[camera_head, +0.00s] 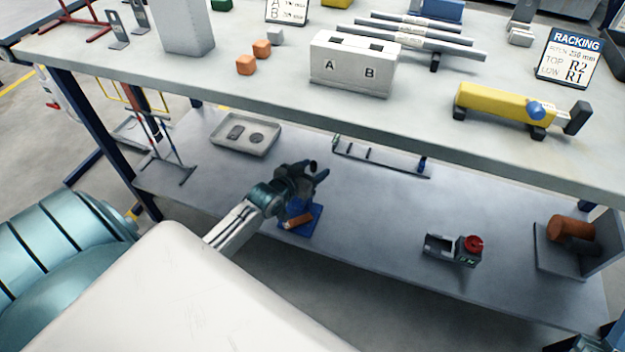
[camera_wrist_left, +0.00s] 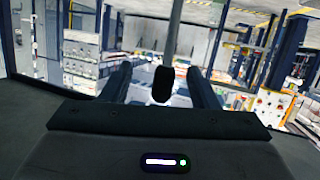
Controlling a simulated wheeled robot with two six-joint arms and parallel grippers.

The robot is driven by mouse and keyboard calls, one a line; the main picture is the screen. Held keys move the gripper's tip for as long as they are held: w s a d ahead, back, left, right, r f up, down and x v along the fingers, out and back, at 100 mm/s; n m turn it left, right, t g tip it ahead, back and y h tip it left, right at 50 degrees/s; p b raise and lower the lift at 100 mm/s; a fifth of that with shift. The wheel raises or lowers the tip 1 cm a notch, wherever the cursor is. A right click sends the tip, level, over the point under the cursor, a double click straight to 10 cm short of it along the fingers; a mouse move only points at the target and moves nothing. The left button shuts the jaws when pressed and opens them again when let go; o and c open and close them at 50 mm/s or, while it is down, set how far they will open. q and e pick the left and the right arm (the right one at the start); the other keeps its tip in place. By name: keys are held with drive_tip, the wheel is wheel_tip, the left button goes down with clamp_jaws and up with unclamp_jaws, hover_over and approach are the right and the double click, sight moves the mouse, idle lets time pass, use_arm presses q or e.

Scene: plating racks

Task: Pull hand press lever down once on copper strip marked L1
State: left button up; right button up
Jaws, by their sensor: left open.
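The hand press stands on the lower shelf, and its blue base (camera_head: 312,213) shows below my left gripper. An orange-brown copper strip (camera_head: 299,220) lies at the base; no L1 mark is readable. My left gripper (camera_head: 313,171) is open above the press, and its wrist hides most of the press body. In the left wrist view a grey rod with a black knob (camera_wrist_left: 162,85), apparently the press lever, stands between the two spread fingers (camera_wrist_left: 160,88). I cannot tell whether either finger touches it. My right gripper is not in view.
The upper tabletop (camera_head: 230,75) overhangs behind my left gripper, with a white A/B block (camera_head: 355,80) and a yellow bar fixture (camera_head: 505,108) on it. The lower shelf holds a grey tray (camera_head: 245,150) and a red-button box (camera_head: 453,249). Bare shelf lies right of the press.

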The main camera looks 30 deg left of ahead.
use_arm(q)
drive_tip(key=shift+p+v, duration=1.5)
drive_tip(key=shift+v, duration=0.1)
drive_tip(key=p+v, duration=0.4)
drive_tip(key=v, duration=0.1)
drive_tip(key=p+v, duration=0.9)
drive_tip(key=v, duration=0.1)
drive_tip(key=shift+s+p, duration=0.3)
drive_tip(key=shift+p, duration=0.1)
drive_tip(key=shift+r, duration=0.1)
